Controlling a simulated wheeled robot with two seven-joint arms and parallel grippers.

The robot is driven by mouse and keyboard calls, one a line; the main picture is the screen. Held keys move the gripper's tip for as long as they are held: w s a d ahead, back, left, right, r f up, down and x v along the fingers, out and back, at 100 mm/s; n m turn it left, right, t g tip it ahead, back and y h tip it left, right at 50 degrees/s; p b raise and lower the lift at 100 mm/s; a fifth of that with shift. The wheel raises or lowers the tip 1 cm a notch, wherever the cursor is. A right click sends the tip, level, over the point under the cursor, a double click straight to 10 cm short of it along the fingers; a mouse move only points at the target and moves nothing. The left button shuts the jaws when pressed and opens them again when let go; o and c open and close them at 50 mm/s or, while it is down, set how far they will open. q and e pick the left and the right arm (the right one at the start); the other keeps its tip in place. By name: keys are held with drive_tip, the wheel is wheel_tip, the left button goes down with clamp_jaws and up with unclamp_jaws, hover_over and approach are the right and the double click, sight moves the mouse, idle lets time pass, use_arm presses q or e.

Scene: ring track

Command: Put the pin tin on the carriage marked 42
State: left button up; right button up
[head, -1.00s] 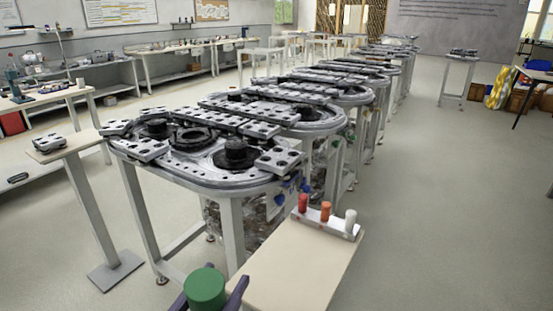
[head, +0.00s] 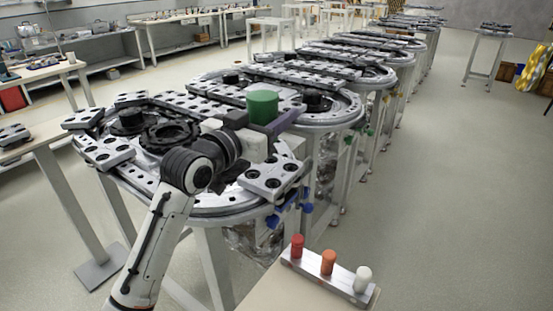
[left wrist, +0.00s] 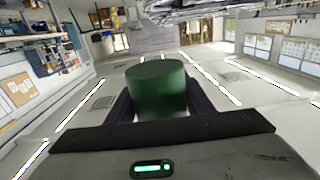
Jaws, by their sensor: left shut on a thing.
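The green cylinder, which I take to be the pin tin (head: 262,104), is upright between the dark fingers of my left gripper (head: 268,118). It stands out above the ring track (head: 215,208), over its right side in the head view; its height above the track is hard to judge. In the left wrist view the green tin (left wrist: 158,90) sits between both fingers. Grey carriages with black round holes ride on the track: one at the near right (head: 275,178), one at the near left (head: 107,152). I cannot read any number, so carriage 42 is not identifiable. My right gripper is not in view.
A pale table (head: 262,290) at the front holds a rack with a red peg (head: 297,246), an orange peg (head: 328,262) and a white peg (head: 362,279). A small side stand (head: 40,138) is at the left. More ring tracks extend behind. Open floor lies to the right.

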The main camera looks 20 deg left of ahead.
use_arm(q)
wheel_tip(320, 180, down, 5)
drive_tip(key=shift+s+r, duration=0.15)
drive_tip(key=shift+f+b, duration=0.5)
drive_tip(key=shift+f, duration=1.8)
drive_tip(key=shift+f, duration=0.1)
drive_tip(key=o, duration=1.1)
drive_tip(key=shift+f, duration=0.1)
